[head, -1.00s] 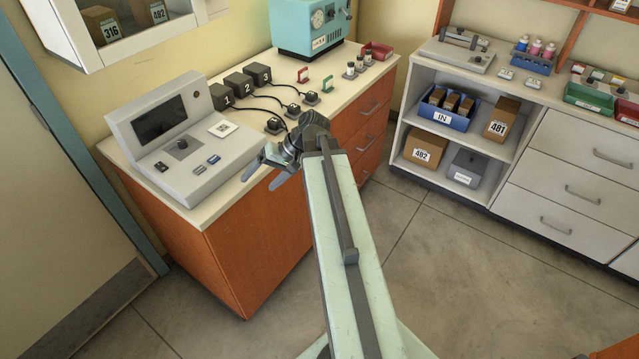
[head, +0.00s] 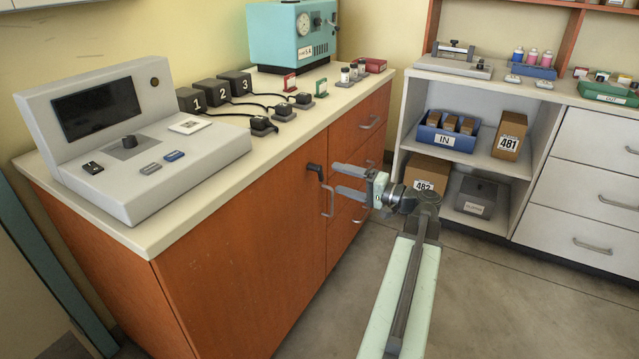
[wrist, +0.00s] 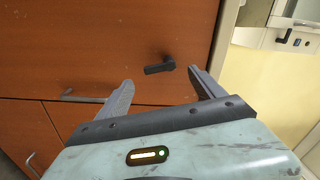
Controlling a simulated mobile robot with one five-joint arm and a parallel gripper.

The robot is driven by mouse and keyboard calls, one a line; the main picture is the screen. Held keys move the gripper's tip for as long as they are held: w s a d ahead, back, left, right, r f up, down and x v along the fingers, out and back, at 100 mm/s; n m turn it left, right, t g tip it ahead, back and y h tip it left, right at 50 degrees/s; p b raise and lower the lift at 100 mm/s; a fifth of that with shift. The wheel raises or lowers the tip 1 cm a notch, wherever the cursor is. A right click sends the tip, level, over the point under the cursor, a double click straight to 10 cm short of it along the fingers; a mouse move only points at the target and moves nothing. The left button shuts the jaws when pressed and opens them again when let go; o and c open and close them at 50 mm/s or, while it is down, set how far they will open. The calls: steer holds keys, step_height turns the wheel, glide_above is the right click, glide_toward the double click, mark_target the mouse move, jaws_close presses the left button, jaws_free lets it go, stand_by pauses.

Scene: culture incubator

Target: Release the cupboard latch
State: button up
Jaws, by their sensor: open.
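The cupboard latch is a small dark lever (head: 315,170) on the orange front of the counter cupboard (head: 240,240), near the top edge of its door. In the wrist view the latch (wrist: 160,66) lies roughly sideways, just beyond and between my fingertips. My gripper (head: 342,180) is open and empty, its two fingers pointing at the cupboard front. It also shows in the wrist view (wrist: 160,84), with the fingers spread either side of the latch. I see no contact with the latch.
A console (head: 130,140), numbered black boxes (head: 215,93) and a teal machine (head: 292,35) stand on the countertop above. An open white shelf unit (head: 470,165) with boxes stands to the right. The floor (head: 510,300) in front is clear.

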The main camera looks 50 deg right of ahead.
mark_target(322, 175)
steer(key=x, duration=0.7)
steer(key=shift+w, duration=0.25)
steer(key=shift+c, duration=0.4)
steer(key=c, duration=1.3)
steer(key=shift+s+a+m, duration=0.1)
steer(key=shift+a+m, duration=0.05)
steer(key=shift+m, duration=0.7)
steer(key=shift+a+m, duration=0.1)
steer(key=shift+m, duration=0.75)
steer(key=o, duration=1.4)
